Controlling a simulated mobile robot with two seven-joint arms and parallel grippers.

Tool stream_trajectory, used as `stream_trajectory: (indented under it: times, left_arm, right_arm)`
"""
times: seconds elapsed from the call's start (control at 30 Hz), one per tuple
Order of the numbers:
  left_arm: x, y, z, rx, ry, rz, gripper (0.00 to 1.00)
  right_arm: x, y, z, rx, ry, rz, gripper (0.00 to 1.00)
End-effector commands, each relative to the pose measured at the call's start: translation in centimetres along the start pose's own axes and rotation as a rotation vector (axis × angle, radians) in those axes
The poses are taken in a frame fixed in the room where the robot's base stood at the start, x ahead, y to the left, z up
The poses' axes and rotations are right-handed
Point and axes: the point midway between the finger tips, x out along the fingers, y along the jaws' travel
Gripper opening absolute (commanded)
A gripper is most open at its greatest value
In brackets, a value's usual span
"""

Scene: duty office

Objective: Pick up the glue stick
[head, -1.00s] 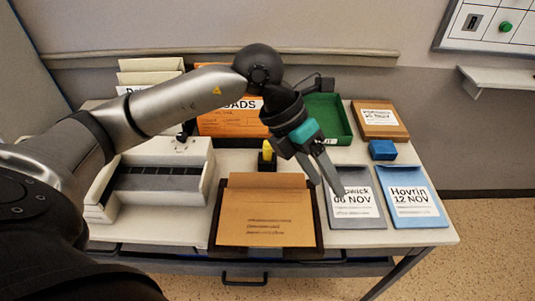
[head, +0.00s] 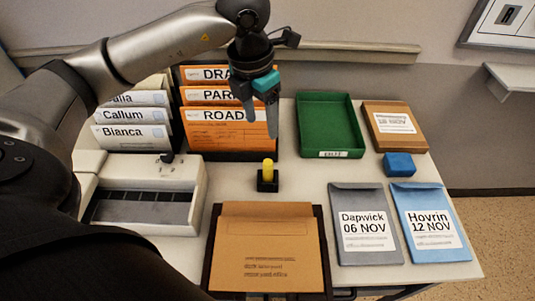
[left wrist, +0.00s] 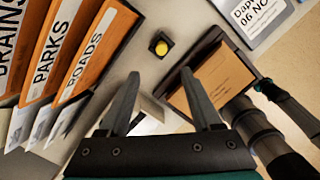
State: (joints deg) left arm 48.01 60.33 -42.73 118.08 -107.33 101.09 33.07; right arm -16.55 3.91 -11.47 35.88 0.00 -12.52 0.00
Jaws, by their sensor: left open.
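The glue stick (head: 268,170) is yellow and stands upright in a small black holder (head: 267,184) on the table. In the left wrist view the glue stick (left wrist: 161,47) shows from above as a yellow disc in its black holder (left wrist: 160,46), beyond the fingertips. My left gripper (head: 262,128) is open and empty, pointing down above and behind the glue stick, in front of the orange folders. It also shows in the left wrist view (left wrist: 163,80). My right gripper is not in the head view; dark arm parts show at the right of the left wrist view.
Orange folders (head: 207,115) stand behind the gripper. A brown envelope (head: 265,245) lies in front of the glue stick. A green tray (head: 325,152), a blue block (head: 399,164), a grey envelope (head: 363,245) and a blue envelope (head: 431,245) are to the right. A grey-white machine (head: 150,205) is at left.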

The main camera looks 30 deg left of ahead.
Motion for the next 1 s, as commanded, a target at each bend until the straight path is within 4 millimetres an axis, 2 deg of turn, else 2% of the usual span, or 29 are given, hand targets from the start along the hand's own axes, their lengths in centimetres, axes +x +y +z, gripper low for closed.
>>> stream_trajectory:
  times: [0.17, 0.33, 0.5, 0.6, 0.87, 1.0]
  left_arm:
    - [1.5, -0.1, -0.1, 0.000, 0.004, -0.002, 0.65]
    - [5.2, -0.1, -0.2, 0.000, 0.006, -0.002, 0.65]
    - [8.4, -0.1, -0.1, 0.001, 0.003, -0.002, 0.65]
    - [9.6, -0.1, -0.1, 0.001, 0.002, -0.001, 0.65]
    - [11.0, -0.2, -0.1, 0.001, 0.001, -0.003, 0.65]
    - [13.0, -0.4, -0.4, 0.000, 0.003, -0.003, 0.65]
  right_arm:
    - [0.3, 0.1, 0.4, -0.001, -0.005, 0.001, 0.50]
    - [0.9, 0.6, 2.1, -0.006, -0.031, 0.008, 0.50]
    - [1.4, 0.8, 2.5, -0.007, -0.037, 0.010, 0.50]
    - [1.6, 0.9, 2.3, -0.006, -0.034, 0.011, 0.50]
    - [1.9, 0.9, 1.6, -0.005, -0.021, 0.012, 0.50]
    - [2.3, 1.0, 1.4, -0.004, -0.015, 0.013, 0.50]
